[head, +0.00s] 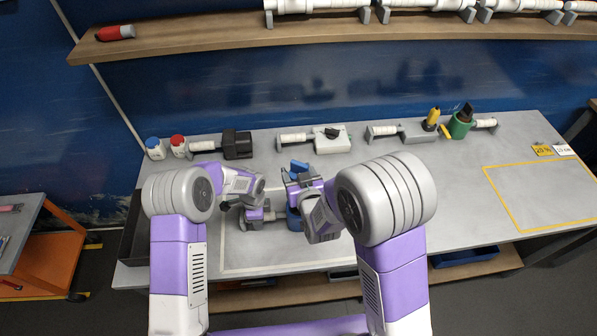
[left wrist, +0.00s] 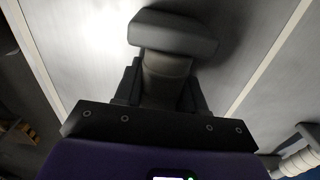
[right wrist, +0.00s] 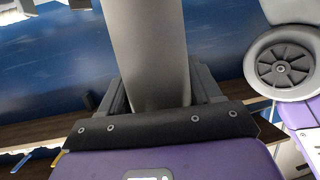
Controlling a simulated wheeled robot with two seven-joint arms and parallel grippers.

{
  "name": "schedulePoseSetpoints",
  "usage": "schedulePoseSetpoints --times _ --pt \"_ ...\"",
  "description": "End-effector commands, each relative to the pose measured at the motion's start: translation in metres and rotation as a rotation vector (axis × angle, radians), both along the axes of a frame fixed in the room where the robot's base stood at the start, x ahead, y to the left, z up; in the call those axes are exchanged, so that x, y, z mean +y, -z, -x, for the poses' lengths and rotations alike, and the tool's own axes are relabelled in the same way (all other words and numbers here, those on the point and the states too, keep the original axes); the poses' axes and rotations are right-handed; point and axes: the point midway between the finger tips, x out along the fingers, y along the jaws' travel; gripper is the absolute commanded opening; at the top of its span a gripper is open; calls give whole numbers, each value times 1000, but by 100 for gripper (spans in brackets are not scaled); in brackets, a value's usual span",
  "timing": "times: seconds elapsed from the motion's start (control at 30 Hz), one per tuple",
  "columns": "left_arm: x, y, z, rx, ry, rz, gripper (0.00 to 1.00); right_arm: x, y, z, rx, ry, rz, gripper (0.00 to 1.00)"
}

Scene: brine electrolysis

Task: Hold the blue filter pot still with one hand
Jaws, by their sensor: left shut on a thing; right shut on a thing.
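The blue filter pot (head: 294,219) stands on the grey table in front of me, partly hidden by my right gripper and forearm. A short pale handle and grey block (head: 264,225) lie at its left side. My left gripper (head: 256,212) is low beside the pot, shut on a grey T-shaped part (left wrist: 165,75) that seems to be the pot's handle. My right gripper (head: 300,190) is above and behind the pot, shut on a smooth grey bar (right wrist: 145,50). A blue piece (head: 298,166) shows just beyond it; I cannot tell whether it belongs to that bar.
Behind stand a black block with handle (head: 237,144), a white box (head: 331,139), and a green pot (head: 460,126) at the right. A blue-capped bottle (head: 155,148) and a red-capped bottle (head: 178,146) stand back left. The yellow-outlined area (head: 540,190) at right is bare.

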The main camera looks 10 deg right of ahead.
Motion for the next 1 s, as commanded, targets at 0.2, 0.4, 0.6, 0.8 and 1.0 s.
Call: schedulePoseSetpoints --times 0.2,0.4,0.6,0.8,1.0 --pt "0 0 0 -1 0 1 0 0 20 0 2 2 2 28" --pt "0 0 0 -1 0 1 0 0 39 0 2 1 1 28" --pt "0 0 0 -1 0 0 0 0 51 0 0 1 -1 28" --pt "0 0 0 -1 0 1 0 0 55 0 -1 -1 -1 28" --pt "0 0 0 -1 0 0 0 0 54 0 -1 -1 -1 28"
